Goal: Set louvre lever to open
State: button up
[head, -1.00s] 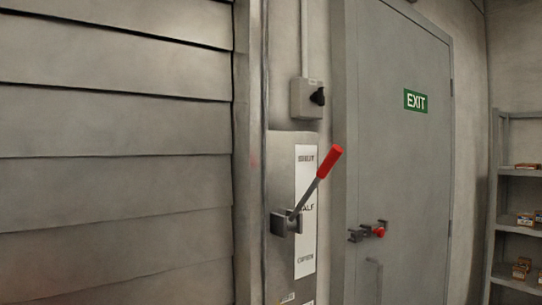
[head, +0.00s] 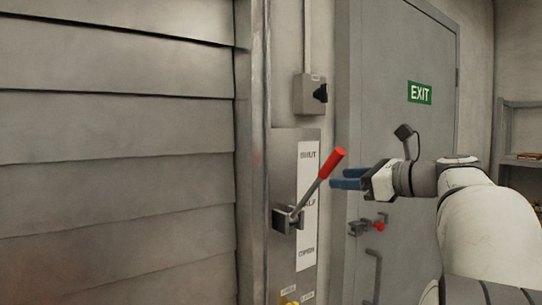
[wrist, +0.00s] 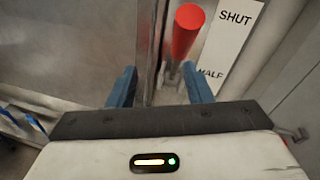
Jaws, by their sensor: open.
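The louvre lever (head: 318,184) has a grey shaft and a red grip, and it slants up to the right from its pivot block. Its grip points toward the upper part of the white label strip (head: 307,240), which reads SHUT, HALF and OPEN from top to bottom. My gripper (head: 334,179) has blue fingers and is open, just right of the lever and apart from it in the head view. In the wrist view the red grip (wrist: 187,30) shows beyond and between the open fingers (wrist: 160,88), nearer the right one. Nothing is between the fingertips.
Closed-looking louvre slats (head: 120,130) fill the left. A grey switch box (head: 311,94) is above the lever plate. A grey door (head: 385,100) with an EXIT sign (head: 419,93) and a red-tipped latch (head: 372,227) is behind my arm. Shelves (head: 520,140) stand at far right.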

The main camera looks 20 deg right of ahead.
notch_tip(320, 180, up, 4)
jog(key=d+m+t, duration=0.1)
jog(key=d, duration=0.1)
jog(key=p+x, duration=0.1)
jog(key=x, duration=0.6)
jog(key=shift+r+p, duration=0.15)
jog(key=shift+p, duration=0.15)
jog(key=shift+c, duration=0.4)
jog(key=shift+y, duration=0.3)
grip_shut()
